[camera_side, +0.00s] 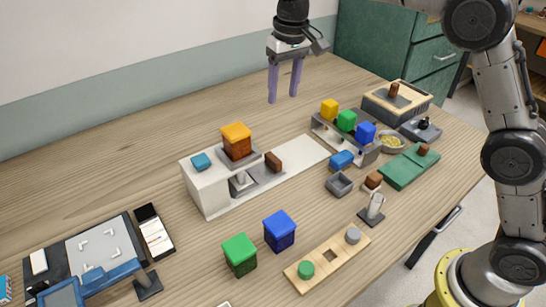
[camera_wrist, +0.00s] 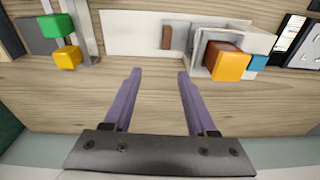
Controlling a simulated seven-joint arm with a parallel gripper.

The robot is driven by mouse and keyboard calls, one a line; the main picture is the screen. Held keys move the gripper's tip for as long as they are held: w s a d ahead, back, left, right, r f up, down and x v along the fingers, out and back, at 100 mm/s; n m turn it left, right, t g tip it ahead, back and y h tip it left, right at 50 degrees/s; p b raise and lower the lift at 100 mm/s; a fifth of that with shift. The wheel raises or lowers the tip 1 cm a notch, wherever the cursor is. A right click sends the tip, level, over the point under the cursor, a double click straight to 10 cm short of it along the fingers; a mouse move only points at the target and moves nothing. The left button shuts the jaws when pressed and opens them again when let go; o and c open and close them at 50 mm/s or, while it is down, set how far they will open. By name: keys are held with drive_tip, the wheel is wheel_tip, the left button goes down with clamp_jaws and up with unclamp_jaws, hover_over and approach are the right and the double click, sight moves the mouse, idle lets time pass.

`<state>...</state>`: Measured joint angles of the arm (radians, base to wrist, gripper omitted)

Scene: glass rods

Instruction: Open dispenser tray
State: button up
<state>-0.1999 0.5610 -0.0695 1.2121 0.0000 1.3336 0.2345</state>
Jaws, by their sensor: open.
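The dispenser is a white block (camera_side: 207,192) in the middle of the table, with an amber container under an orange lid (camera_side: 236,132) and a blue block (camera_side: 201,162) on top. A grey tray (camera_side: 262,177) with a brown handle (camera_side: 273,162) sits at its right side, over a long white strip. My gripper (camera_side: 283,98) is open and empty, raised above the table behind the dispenser. Its two purple fingers (camera_wrist: 159,72) point down, apart from everything.
A grey rack (camera_side: 345,135) with yellow, green and blue cubes stands right of the dispenser. Green (camera_side: 240,254) and blue (camera_side: 279,231) blocks stand in front. A wooden board (camera_side: 327,263) lies near the front edge. The white strip (camera_side: 308,152) is mostly bare.

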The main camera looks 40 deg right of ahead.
drive_tip(key=g, duration=0.1)
hover_over(273, 157)
wheel_tip(273, 157, down, 7)
wheel_tip(273, 157, down, 13)
drive_tip(key=shift+f, duration=0.15)
clamp_jaws()
idle(0.4)
idle(1.1)
